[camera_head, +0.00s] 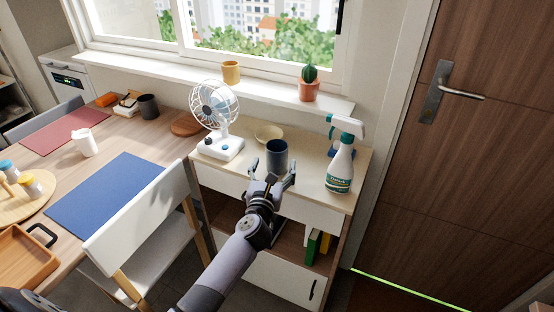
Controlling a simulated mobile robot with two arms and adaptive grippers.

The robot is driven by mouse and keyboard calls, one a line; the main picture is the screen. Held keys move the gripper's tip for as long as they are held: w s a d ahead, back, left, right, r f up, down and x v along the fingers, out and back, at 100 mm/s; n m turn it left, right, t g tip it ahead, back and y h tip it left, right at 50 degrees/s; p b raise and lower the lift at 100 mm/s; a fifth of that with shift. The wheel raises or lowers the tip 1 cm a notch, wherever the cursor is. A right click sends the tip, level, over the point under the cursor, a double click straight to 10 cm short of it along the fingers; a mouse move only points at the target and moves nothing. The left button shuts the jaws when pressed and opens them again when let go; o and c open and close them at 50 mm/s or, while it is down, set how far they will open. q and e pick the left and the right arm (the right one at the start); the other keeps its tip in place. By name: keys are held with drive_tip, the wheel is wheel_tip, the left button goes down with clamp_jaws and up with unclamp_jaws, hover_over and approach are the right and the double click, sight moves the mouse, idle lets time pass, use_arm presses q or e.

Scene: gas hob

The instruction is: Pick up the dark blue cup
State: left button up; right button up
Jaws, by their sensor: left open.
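The dark blue cup (277,154) stands upright on top of the small cabinet (236,174), between the white fan and the spray bottle. My left gripper (269,178) is at the front edge of the cabinet top, just in front of the cup. Its fingers are spread apart, and the right finger overlaps the lower right side of the cup in the picture. I cannot tell whether it touches the cup. The cup's lower part is partly hidden by the gripper. My right gripper is not in view.
The white fan (214,107) stands left of the cup and the spray bottle (341,165) stands close on its right. A shallow bowl (268,132) sits behind it. A white chair (140,225) and the dining table (125,143) are on the left. A door (470,160) is on the right.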

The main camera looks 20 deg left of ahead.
sight(275, 159)
use_arm(q)
drive_tip(key=x, duration=0.5)
drive_tip(key=shift+w+a, duration=0.15)
drive_tip(key=shift+w, duration=0.2)
drive_tip(key=shift+r, duration=0.1)
drive_tip(key=shift+c, duration=0.5)
drive_tip(key=c, duration=1.3)
drive_tip(key=shift+r, duration=0.1)
